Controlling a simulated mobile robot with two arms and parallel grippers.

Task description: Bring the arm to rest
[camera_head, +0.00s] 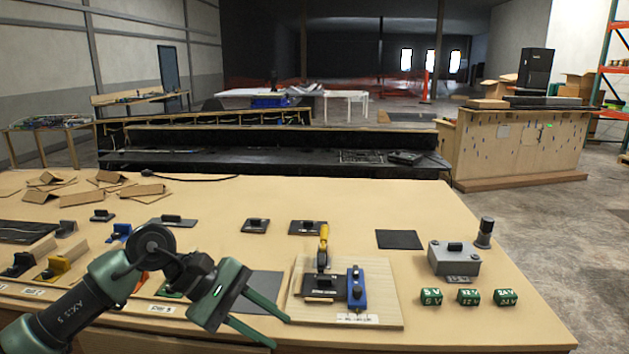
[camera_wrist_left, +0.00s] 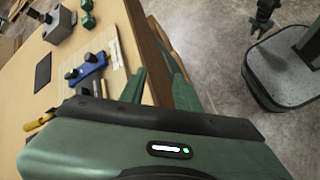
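My left arm comes in from the left in the head view. Its green gripper (camera_head: 281,333) is at the table's front edge, left of the wooden board (camera_head: 385,288), with its two fingers apart and nothing between them. In the left wrist view the fingers (camera_wrist_left: 160,88) are also apart, beside the table edge with floor below. A dark gripper-like part (camera_wrist_left: 264,14) hangs at the top right of the wrist view; it appears to be my right gripper, too small to tell its state. The right arm does not show in the head view.
The board carries a yellow-handled lever switch (camera_head: 323,246) and a blue unit (camera_head: 356,287). Several green voltage blocks (camera_head: 467,297) and a grey box (camera_head: 455,259) stand to the right. A dark flat pad (camera_head: 399,239) lies behind. The table's right front is bare.

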